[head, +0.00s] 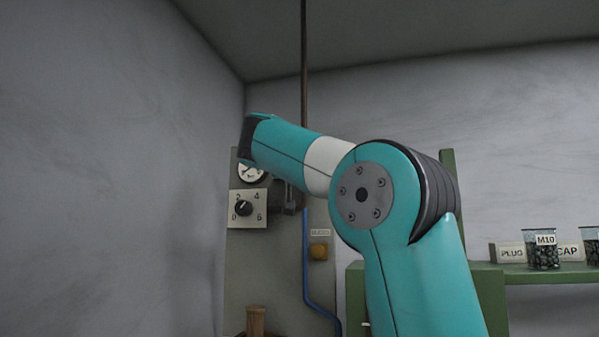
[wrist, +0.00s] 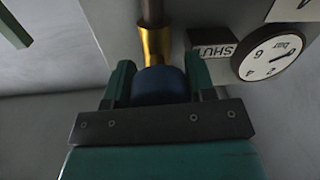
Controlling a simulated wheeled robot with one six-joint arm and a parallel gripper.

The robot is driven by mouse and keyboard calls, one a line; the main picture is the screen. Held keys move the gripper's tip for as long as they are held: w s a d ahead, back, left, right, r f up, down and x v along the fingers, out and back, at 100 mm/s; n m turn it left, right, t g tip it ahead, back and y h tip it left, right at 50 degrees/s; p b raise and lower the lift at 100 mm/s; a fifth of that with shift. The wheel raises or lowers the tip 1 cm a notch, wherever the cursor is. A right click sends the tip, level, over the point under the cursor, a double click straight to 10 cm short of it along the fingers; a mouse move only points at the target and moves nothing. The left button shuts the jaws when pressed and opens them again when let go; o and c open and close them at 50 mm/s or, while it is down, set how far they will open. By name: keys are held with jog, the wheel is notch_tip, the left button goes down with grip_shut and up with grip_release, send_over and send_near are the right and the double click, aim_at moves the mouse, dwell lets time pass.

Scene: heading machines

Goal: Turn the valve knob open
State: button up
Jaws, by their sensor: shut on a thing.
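The valve knob (wrist: 160,86) is a dark blue round knob below a brass fitting (wrist: 154,46) on a brown pipe in the wrist view. My gripper (wrist: 159,76) has one green finger on each side of it and is shut on it. A label reading SHUT (wrist: 212,50) appears upside down beside the brass fitting. In the head view my arm covers the valve knob, and I cannot make out the gripper's fingers there. How far the knob is turned cannot be told.
A pressure gauge (head: 250,173) and a dial plate (head: 260,222) numbered 0 to 6 sit close left of my arm. A yellow button (head: 318,251) and a blue pipe (head: 306,270) are lower on the panel. A green shelf (head: 550,273) with labelled jars stands right.

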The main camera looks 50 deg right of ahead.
jog(key=m+b, duration=0.2)
jog(key=m, duration=0.2)
jog(key=shift+f+b, duration=0.15)
jog(key=shift+b, duration=0.2)
jog(key=m+b, duration=0.2)
jog(key=m, duration=0.2)
jog(key=shift+m+h, duration=0.3)
jog(key=shift+h, duration=0.1)
jog(key=m+b, duration=0.1)
jog(key=m, duration=0.3)
jog(key=shift+m+g, duration=0.3)
jog(key=shift+m, duration=0.1)
jog(key=m+b, duration=0.1)
jog(key=m, duration=0.4)
jog(key=shift+s+h, duration=0.1)
jog(key=shift+h, duration=0.2)
jog(key=shift+m+g, duration=0.3)
jog(key=o, duration=0.9)
